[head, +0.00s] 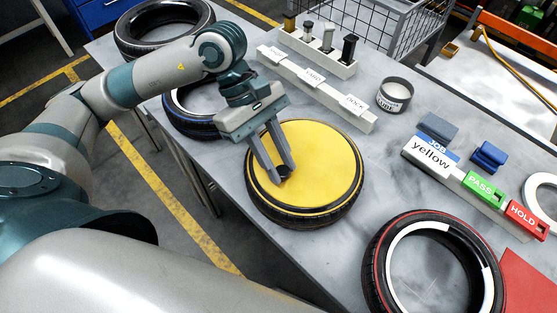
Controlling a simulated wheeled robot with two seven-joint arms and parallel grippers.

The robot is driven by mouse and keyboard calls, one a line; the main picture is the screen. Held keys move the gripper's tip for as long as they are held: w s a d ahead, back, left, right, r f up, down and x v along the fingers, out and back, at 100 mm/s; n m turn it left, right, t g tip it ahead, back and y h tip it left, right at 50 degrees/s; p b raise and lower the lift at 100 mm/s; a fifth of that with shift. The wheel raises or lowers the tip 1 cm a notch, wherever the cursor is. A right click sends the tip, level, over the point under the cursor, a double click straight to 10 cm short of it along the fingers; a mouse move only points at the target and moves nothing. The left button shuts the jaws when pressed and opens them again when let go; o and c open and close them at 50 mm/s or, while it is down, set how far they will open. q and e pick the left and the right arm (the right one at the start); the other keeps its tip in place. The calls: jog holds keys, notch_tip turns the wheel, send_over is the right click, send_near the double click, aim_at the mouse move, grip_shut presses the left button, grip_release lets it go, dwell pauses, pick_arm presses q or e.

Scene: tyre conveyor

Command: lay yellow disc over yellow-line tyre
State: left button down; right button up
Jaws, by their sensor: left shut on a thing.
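The yellow disc (325,160) lies flat over a black tyre (303,218) in the middle of the table and covers its opening. A thin yellow edge shows around the disc near the tyre's rim. I cannot tell if the disc fully rests on the tyre or sits slightly above it. My left gripper (283,174) reaches down from the upper left and is shut on a small dark grip on the disc, left of the disc's middle. My right gripper is not in view.
A red-line tyre (374,265) lies at front right, a blue-line tyre (180,122) and another tyre (128,45) at back left. A labelled rack (318,86) with upright stamps, a round tin (394,95) and a "JOB yellow" sign (431,158) with PASS and HOLD blocks stand behind.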

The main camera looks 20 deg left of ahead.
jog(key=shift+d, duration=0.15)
pick_arm(q)
jog(key=shift+f+b, duration=0.1)
jog(key=shift+b, duration=0.5)
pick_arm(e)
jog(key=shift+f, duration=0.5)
pick_arm(q)
jog(key=c, duration=1.4)
grip_release()
jog(key=shift+a+f, duration=0.1)
jog(key=shift+r, duration=0.2)
jog(key=shift+r+p, duration=0.4)
jog(key=shift+r, duration=0.45)
jog(key=shift+r+p, duration=0.4)
jog(key=shift+r, duration=0.5)
jog(key=shift+r+p, duration=0.45)
jog(key=shift+r, duration=1.3)
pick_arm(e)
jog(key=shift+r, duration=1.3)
